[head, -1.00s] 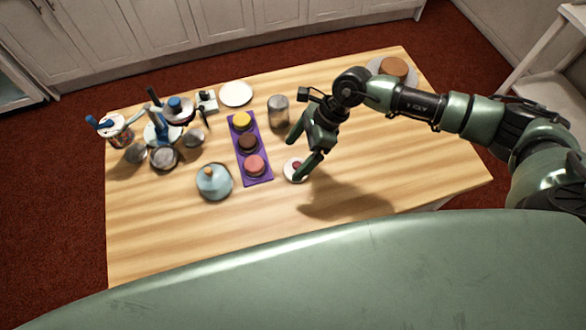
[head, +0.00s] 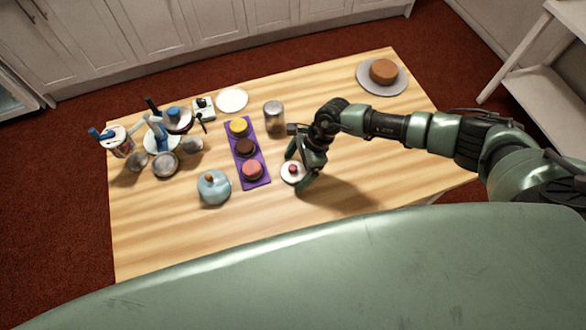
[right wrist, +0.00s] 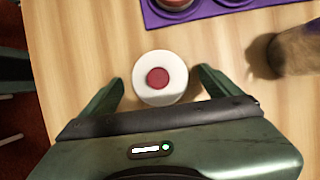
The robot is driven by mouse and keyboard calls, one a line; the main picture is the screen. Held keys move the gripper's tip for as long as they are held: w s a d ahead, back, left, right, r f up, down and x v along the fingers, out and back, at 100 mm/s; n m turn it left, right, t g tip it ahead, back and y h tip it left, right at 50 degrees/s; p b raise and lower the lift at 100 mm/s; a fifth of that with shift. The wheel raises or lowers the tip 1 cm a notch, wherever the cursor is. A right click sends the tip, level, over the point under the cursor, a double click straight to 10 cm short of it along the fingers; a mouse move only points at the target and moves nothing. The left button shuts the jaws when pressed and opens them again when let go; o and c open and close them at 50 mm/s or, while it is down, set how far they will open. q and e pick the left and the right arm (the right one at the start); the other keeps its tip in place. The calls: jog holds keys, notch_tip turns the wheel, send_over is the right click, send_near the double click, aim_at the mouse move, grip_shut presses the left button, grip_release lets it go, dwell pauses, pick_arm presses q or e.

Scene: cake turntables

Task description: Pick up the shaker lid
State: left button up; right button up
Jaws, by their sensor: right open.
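The shaker lid (head: 289,178) is a white disc with a red knob on top, lying flat on the table to the right of the purple tray. It also shows in the right wrist view (right wrist: 146,87), in front of my palm and near the fingertips. My right gripper (head: 297,171) is open and low over the lid, one finger on either side of it. In the right wrist view the gripper (right wrist: 160,77) has a gap at each side of the lid and holds nothing. A glass jar (head: 274,115), perhaps the shaker, stands behind the lid. My left gripper is out of view.
The purple tray (head: 262,181) holds yellow, brown and pink cakes. A light-blue domed pot (head: 214,187) is at the front left. Turntables, bowls and a utensil tub (head: 118,140) crowd the left. A brown cake (head: 383,70) sits on a plate at the back right. The front table area is clear.

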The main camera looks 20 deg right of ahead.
jog(key=c, duration=1.3)
jog(key=shift+c, duration=0.5)
jog(key=shift+r, duration=0.15)
